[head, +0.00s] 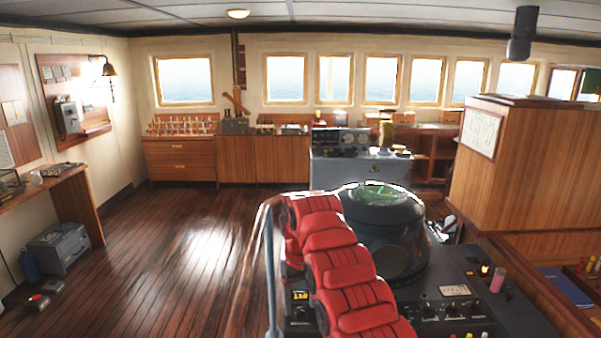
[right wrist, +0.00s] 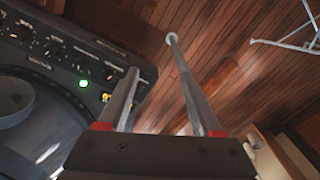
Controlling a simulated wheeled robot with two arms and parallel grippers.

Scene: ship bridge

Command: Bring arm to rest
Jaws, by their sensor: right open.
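My right gripper (right wrist: 155,62) shows in the right wrist view, with two long grey fingers rising from red-edged bases. The fingers stand apart, with no object between them. Beyond them is the brown plank floor, and a dark control console lies to their left. In the head view I cannot make out the right fingers clearly. My left gripper is not in view.
The dark console (head: 465,310) with a green-topped round unit (head: 375,195) stands at front right. Red padded segments (head: 345,270) cover part of it. A pale blue rail (head: 270,275) stands left of them. The plank floor (head: 170,260) at left is mostly clear.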

